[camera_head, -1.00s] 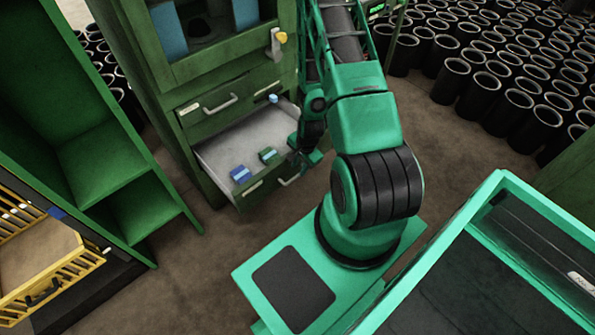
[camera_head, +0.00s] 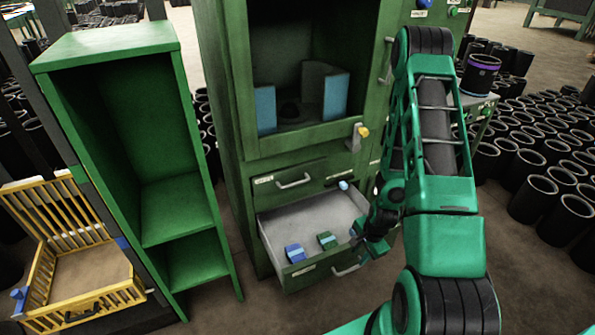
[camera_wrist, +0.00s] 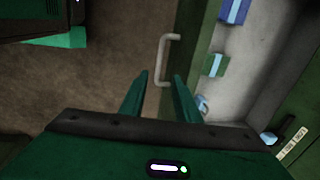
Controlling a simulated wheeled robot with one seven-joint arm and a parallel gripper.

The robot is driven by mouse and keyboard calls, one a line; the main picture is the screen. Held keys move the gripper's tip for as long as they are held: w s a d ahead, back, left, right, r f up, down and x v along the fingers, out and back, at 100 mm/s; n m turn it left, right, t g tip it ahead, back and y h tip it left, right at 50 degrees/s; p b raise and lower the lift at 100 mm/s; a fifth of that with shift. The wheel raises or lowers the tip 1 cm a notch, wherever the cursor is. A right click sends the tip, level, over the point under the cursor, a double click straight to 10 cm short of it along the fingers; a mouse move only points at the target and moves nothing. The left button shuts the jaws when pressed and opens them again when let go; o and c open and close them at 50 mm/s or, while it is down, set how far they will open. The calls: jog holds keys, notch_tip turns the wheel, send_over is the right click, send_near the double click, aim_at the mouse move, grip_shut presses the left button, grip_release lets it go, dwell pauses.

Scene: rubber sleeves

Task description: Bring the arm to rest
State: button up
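My green arm reaches from the lower right of the head view toward the open drawer (camera_head: 300,226). My gripper (camera_head: 374,240) is by the drawer's right front corner, partly hidden there by its own wrist. In the wrist view, the two green fingers of my gripper (camera_wrist: 160,76) stand apart with nothing held between them. The drawer handle (camera_wrist: 164,50) shows just beyond the fingertips; I cannot tell whether they touch it.
The green cabinet (camera_head: 225,90) stands behind the drawer. An empty green shelf unit (camera_head: 175,210) and a yellow slatted crate (camera_head: 60,235) are at left.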

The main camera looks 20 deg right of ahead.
notch_tip(320, 180, up, 22)
jog(key=s+d+n+g+h, duration=0.1)
jog(key=s+d+n, duration=0.15)
jog(key=n, duration=0.35)
jog(key=s+a+r+n, duration=0.2)
jog(key=s+a+r, duration=0.1)
jog(key=s+r, duration=0.4)
jog(key=s+a+r+n+g+y, duration=0.1)
jog(key=s+a+r+n, duration=0.2)
jog(key=s+r, duration=0.5)
notch_tip(320, 180, up, 4)
jog(key=shift+s+f, duration=0.1)
jog(key=shift+s, duration=0.1)
jog(key=shift+w+f, duration=0.25)
jog(key=shift+w, duration=0.35)
